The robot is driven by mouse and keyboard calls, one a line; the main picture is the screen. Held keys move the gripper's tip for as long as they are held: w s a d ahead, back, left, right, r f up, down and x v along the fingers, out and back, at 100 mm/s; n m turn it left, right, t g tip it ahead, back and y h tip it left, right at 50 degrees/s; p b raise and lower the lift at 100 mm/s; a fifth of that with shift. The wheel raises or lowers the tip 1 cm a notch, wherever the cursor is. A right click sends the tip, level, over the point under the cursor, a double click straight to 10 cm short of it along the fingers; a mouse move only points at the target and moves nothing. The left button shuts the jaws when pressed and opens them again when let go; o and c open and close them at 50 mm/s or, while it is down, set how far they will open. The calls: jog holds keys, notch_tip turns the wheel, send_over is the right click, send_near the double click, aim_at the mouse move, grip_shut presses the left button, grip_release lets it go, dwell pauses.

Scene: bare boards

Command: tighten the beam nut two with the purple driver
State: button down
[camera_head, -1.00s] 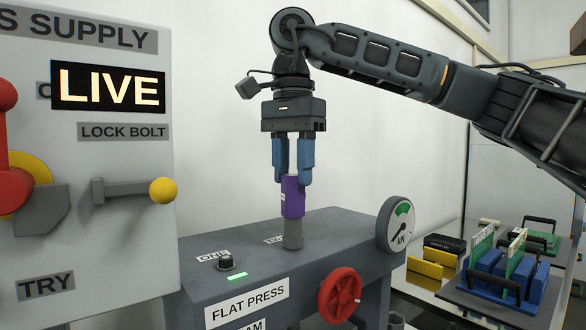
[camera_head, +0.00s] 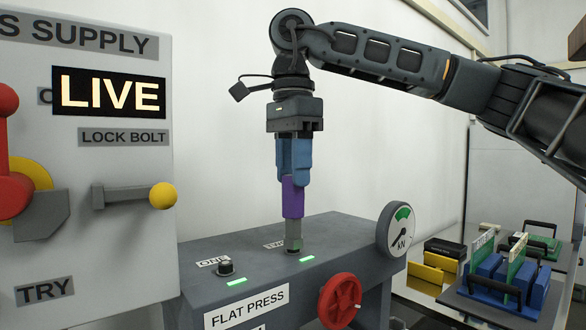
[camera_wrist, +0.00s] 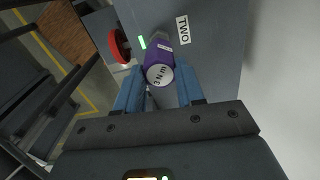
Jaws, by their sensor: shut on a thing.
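The purple driver (camera_head: 293,198) stands upright over the press beam, its grey socket end (camera_head: 293,243) down at the spot labelled TWO in the wrist view. The nut beneath it is hidden by the socket. My gripper (camera_head: 293,178) is shut on the upper part of the driver, with blue fingers on either side. The driver's white top with lettering shows between the fingers in the wrist view (camera_wrist: 159,74). A green light (camera_head: 307,258) is lit beside the driver. Nut one (camera_head: 225,267) sits at the label ONE with a lit green light (camera_head: 237,282) near it.
The flat press (camera_head: 345,240) carries a red handwheel (camera_head: 340,297) and a kN gauge (camera_head: 396,229). A grey supply panel (camera_head: 105,230) with a LIVE sign (camera_head: 109,92) and a yellow-knobbed lock bolt (camera_head: 163,195) stands left. Racked blue and green items (camera_head: 505,270) lie right.

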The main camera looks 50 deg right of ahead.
jog(key=shift+r+p, duration=0.4)
jog(key=shift+r, duration=0.4)
notch_tip(320, 180, up, 5)
jog(key=p, duration=0.4)
jog(key=shift+f, duration=0.1)
